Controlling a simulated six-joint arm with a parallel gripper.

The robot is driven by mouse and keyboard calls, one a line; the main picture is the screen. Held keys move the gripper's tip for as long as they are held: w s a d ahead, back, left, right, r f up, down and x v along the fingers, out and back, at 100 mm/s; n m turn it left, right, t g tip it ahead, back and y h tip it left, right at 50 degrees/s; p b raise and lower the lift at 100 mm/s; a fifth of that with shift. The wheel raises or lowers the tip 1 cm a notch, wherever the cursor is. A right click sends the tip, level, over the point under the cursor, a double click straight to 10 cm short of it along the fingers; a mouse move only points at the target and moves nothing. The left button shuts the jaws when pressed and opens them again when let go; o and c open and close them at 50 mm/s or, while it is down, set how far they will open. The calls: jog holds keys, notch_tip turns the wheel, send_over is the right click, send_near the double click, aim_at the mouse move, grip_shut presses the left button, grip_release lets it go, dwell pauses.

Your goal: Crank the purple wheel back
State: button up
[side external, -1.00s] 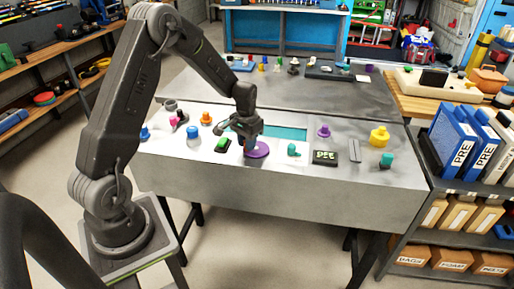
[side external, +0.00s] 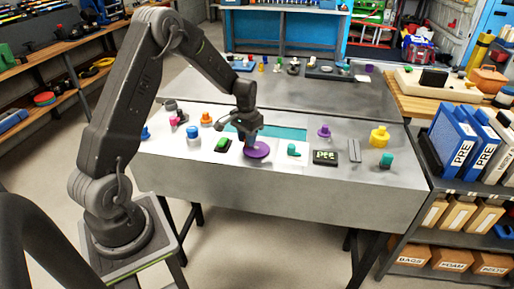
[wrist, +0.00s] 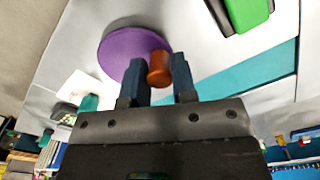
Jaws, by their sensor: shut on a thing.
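The purple wheel (side external: 258,150) is a flat disc on the grey bench top, near its front edge. In the wrist view the purple wheel (wrist: 128,52) lies just beyond my fingertips, with a brown-orange knob (wrist: 158,70) at its rim. My gripper (side external: 248,138) is down at the wheel's back left side. In the wrist view my gripper's two dark blue fingers (wrist: 157,76) stand on either side of the knob and are shut on it. In the side view the gripper hides the knob.
A green block (side external: 222,144) sits left of the wheel and a teal fitting (side external: 293,149) right of it. A small dark display (side external: 325,157) stands farther right. A teal recessed strip (side external: 285,132) runs behind the wheel. A blue knob (side external: 193,136) is at the left.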

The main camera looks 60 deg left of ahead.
jog(key=shift+w+a+r, duration=0.1)
jog(key=shift+w, duration=0.15)
jog(key=shift+w+a, duration=0.2)
jog(key=shift+w, duration=0.35)
jog(key=shift+w, duration=0.15)
jog(key=shift+w+d, duration=0.1)
jog(key=shift+w, duration=0.4)
